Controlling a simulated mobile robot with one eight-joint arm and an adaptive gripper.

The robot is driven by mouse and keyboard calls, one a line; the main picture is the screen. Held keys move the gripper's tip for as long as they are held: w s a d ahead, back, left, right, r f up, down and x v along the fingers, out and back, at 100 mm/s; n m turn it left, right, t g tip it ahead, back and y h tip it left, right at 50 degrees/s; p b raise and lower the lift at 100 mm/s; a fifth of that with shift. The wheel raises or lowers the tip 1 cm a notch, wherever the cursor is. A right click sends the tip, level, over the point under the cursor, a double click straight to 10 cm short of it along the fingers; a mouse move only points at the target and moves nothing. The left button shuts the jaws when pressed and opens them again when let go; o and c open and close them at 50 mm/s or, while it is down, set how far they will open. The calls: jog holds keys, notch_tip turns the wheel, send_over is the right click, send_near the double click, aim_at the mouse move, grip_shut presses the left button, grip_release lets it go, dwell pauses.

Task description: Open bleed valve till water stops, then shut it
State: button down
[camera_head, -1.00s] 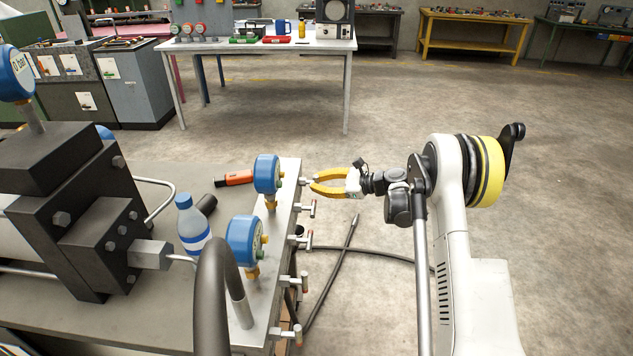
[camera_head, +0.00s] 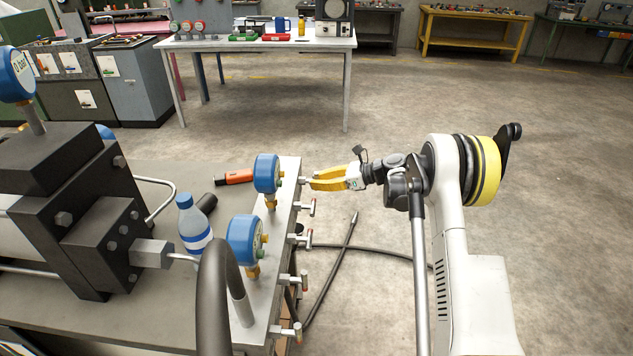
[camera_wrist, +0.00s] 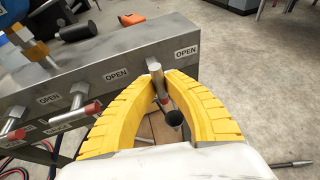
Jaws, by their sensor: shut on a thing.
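A metal manifold block (camera_head: 285,225) carries a row of small valves with levers along its right side. My gripper (camera_head: 311,181) is at the far end of this row. In the wrist view its yellow fingers (camera_wrist: 160,76) are shut on a silver valve lever with a red end (camera_wrist: 157,78). Another valve lever (camera_wrist: 80,97) sits to the left, outside the fingers. A dark round opening (camera_wrist: 174,118) shows below the held lever. I see no running water.
Two blue gauges (camera_head: 266,173) stand on the block. A bottle (camera_head: 193,225) and an orange-handled tool (camera_head: 235,177) are on the bench behind it. A black hose (camera_head: 335,270) lies on the floor below.

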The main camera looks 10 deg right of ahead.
jog(key=c, duration=1.4)
grip_release()
jog(key=shift+f, duration=0.1)
jog(key=shift+c, duration=0.2)
jog(key=shift+d, duration=0.1)
jog(key=v, duration=1.2)
